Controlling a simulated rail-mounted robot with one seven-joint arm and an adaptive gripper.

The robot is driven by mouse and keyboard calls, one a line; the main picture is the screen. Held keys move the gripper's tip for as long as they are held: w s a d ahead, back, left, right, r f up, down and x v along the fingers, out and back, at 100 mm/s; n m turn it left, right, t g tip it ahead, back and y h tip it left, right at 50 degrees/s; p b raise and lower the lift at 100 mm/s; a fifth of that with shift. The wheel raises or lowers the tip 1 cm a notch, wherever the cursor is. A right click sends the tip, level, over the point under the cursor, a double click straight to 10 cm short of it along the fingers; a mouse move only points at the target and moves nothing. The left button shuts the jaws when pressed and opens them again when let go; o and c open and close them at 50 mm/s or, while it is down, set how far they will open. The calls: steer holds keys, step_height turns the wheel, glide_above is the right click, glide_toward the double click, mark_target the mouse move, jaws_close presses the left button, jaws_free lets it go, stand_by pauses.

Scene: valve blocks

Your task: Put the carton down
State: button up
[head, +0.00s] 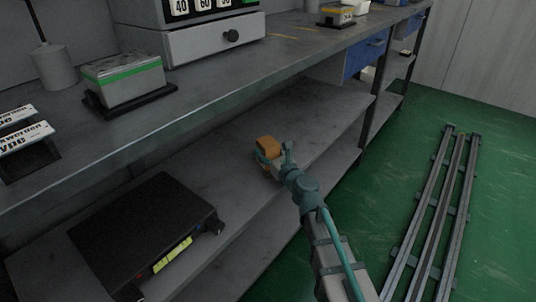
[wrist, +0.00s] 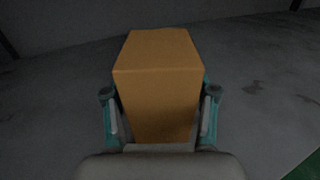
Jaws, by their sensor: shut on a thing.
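The carton is a small orange-brown box (wrist: 158,85). In the wrist view it stands upright between the two fingers of my gripper (wrist: 159,120), one finger against each side. In the head view the carton (head: 268,146) is at the middle, over the lower shelf (head: 235,150) under the workbench. My gripper (head: 268,160) reaches it from the front right and is shut on it. The carton's underside is hidden, so I cannot tell whether it touches the shelf.
A black box device (head: 145,235) with a yellow label lies on the shelf at the left. The workbench top (head: 215,85) overhangs the shelf. A table leg (head: 375,100) stands to the right. Metal rails (head: 435,215) lie on the green floor. The shelf around the carton is clear.

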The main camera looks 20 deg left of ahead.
steer(key=shift+r, duration=0.1)
steer(key=o, duration=1.4)
steer(key=shift+s+d, duration=0.15)
steer(key=shift+s, duration=0.05)
steer(key=p+v, duration=0.2)
steer(key=v, duration=0.9)
steer(key=shift+s+d, duration=0.2)
steer(key=shift+d, duration=0.05)
